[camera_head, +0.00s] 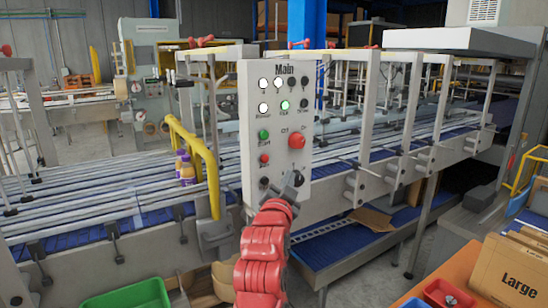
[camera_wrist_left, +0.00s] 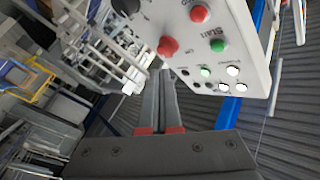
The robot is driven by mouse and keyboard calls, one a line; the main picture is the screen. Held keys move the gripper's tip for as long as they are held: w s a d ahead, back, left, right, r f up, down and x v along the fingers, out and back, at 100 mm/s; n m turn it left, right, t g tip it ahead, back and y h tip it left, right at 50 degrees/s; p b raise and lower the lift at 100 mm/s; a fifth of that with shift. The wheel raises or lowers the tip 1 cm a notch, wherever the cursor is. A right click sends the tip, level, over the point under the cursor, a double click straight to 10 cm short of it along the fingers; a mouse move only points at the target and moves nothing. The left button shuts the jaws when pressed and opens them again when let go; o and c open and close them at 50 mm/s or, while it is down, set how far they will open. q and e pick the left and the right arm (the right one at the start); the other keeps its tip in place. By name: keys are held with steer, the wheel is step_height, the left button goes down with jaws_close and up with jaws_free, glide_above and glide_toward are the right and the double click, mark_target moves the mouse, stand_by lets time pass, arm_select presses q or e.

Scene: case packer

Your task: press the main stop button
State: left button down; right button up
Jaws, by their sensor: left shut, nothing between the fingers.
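The Main control panel (camera_head: 276,120) is a pale upright plate with lights and buttons. A small red button (camera_head: 264,158), which looks like the stop button, sits below the green start button (camera_head: 264,134). In the left wrist view that small red button (camera_wrist_left: 198,13) is beyond the green one (camera_wrist_left: 217,45). A larger red knob (camera_head: 296,141) is on the panel's right side. My left gripper (camera_head: 291,182) is shut and empty, in front of the panel's lower right. In the left wrist view its fingertips (camera_wrist_left: 166,74) point towards the large red knob (camera_wrist_left: 168,46); contact cannot be told.
Black knobs sit low on the panel. Conveyor rails and a yellow guard bar (camera_head: 205,160) run behind and left of it. A green bin (camera_head: 130,294) is at the bottom left. A box marked Large (camera_head: 515,272) stands at the bottom right.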

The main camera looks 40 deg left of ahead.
mark_target(265, 159)
arm_select(q)
steer(key=shift+w+a+b, duration=0.25)
steer(key=shift+w+a, duration=0.3)
steer(key=shift+a, duration=0.8)
steer(key=shift+w+a+b, duration=0.25)
steer(key=shift+w+a, duration=0.35)
steer(key=shift+a, duration=0.8)
steer(key=shift+w+a+b, duration=0.25)
steer(key=shift+w+a, duration=0.3)
steer(key=shift+a, duration=0.8)
steer(key=shift+w+a+b, duration=0.15)
steer(key=shift+a+b, duration=0.25)
steer(key=shift+b, duration=0.2)
